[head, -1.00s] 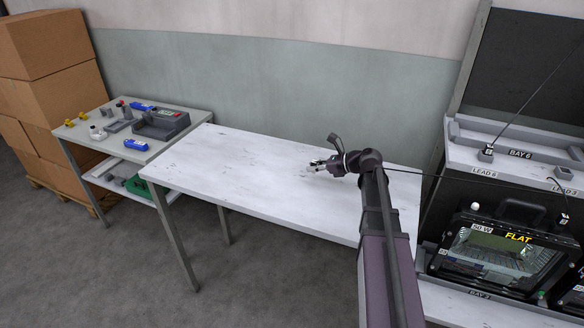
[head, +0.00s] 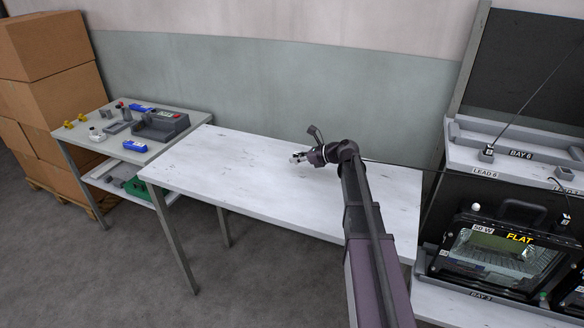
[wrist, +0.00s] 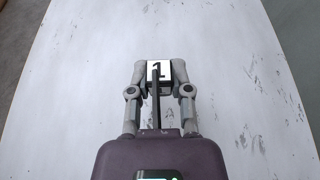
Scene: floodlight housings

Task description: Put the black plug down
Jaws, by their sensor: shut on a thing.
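The black plug (wrist: 159,71) shows in the wrist view between the fingertips of my gripper (wrist: 159,74). It carries a white label that seems to read 1, and a dark lead runs back from it towards the wrist. My gripper is shut on the plug. In the head view my gripper (head: 299,158) is over the white table (head: 225,165), near its middle. The plug is too small to make out there. I cannot tell how high it is above the tabletop.
The white tabletop is otherwise clear. A grey side bench (head: 85,130) with small parts and blue items stands at the left, beside stacked boxes (head: 45,45). A floodlight (head: 500,245) marked FLAT sits at the right. A thin cable (head: 400,166) stretches from my arm rightwards.

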